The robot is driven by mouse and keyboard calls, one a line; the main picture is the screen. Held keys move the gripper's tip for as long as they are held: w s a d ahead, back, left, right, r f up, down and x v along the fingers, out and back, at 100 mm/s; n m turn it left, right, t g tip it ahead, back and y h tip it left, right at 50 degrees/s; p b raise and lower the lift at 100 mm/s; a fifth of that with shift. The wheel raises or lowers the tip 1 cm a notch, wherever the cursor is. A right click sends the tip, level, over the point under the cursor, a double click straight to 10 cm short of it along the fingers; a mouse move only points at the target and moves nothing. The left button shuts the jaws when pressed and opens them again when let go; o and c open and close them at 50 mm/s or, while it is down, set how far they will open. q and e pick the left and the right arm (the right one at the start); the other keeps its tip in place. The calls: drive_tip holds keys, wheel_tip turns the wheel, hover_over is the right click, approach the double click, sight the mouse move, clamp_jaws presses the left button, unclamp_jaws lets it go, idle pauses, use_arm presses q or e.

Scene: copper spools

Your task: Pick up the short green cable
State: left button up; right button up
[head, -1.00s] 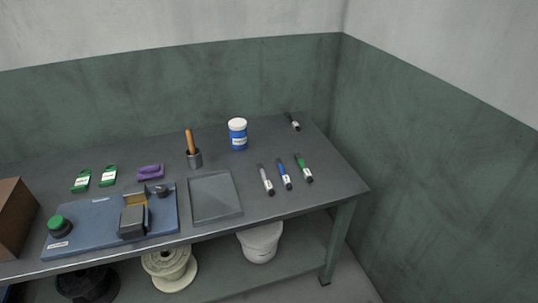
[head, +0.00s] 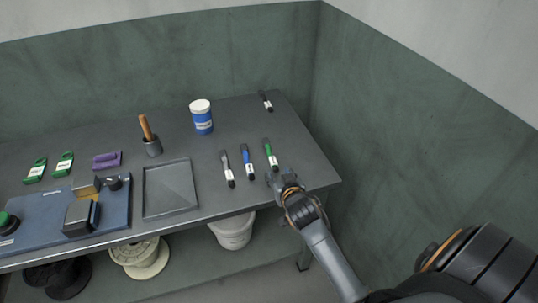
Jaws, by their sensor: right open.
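A short, slim green piece (head: 270,153) with a white label lies on the grey table, at the right end of a row of similar pieces; it fits the short green cable best. Two flat green pieces with white labels, a left one (head: 36,170) and a right one (head: 65,164), lie at the far left; I cannot tell if they are cables. My right gripper (head: 280,178) is open and empty at the table's front right, just nearer to me than the slim green piece. I cannot tell if they touch. My left gripper is not in view.
A blue slim piece (head: 248,162) and a grey one (head: 228,168) lie left of the green one. A black one (head: 266,101) lies behind. A shallow grey tray (head: 170,212), a blue-and-white jar (head: 202,118) and a blue board (head: 118,212) are further left. Walls stand behind and right.

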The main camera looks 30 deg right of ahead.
sight(275, 164)
drive_tip(key=x, duration=0.6)
drive_tip(key=shift+w+d, duration=0.2)
drive_tip(key=shift+d, duration=0.15)
clamp_jaws()
